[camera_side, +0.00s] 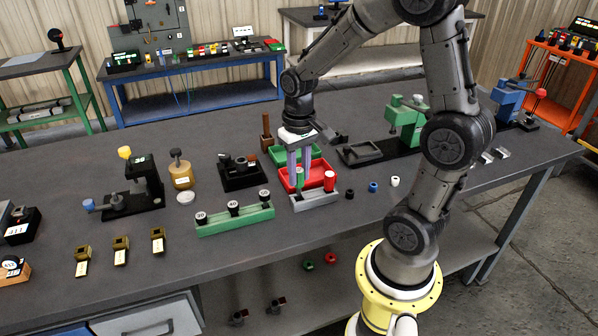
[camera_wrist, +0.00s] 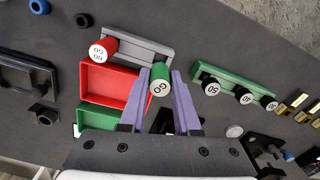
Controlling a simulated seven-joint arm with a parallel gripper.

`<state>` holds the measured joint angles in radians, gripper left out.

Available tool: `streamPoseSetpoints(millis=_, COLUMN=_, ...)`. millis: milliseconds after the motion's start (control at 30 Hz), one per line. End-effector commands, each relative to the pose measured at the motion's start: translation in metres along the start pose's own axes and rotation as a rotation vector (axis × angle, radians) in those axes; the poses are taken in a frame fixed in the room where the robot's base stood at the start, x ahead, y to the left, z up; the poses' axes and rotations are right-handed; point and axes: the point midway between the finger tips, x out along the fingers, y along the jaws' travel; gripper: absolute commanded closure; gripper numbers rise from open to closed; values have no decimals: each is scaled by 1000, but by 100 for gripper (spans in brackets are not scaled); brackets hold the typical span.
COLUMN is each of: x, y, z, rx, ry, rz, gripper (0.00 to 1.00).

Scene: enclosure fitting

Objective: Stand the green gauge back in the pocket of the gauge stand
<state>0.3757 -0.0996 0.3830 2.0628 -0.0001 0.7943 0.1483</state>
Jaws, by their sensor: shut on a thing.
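My gripper (camera_side: 299,176) has its purple fingers shut on the green gauge (camera_side: 299,183), which it holds roughly upright. In the wrist view the gauge (camera_wrist: 160,80) sits between the fingertips, its marked white end facing the camera. The grey gauge stand (camera_side: 318,202) is on the bench just by the gauge. It also shows in the wrist view (camera_wrist: 140,47), with a red gauge (camera_wrist: 103,50) standing at its left end. The green gauge is near the stand's other end. The pocket there is hidden, and I cannot tell whether the gauge's lower end is above it or in it.
A red tray (camera_side: 286,182) and a green tray (camera_side: 313,152) lie behind the stand. A green rack (camera_side: 235,221) with several black gauges is to the left. Small black, blue and white rings (camera_side: 373,187) lie to the right.

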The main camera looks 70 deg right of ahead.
Motion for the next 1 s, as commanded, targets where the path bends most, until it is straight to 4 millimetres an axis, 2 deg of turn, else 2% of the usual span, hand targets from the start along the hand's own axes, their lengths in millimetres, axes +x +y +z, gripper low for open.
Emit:
streamPoseSetpoints(millis=367, x=0, y=0, z=0, rx=0, ry=0, rz=0, gripper=100)
streamPoseSetpoints(millis=1000, x=14, y=0, z=0, rx=0, ry=0, rz=0, gripper=100)
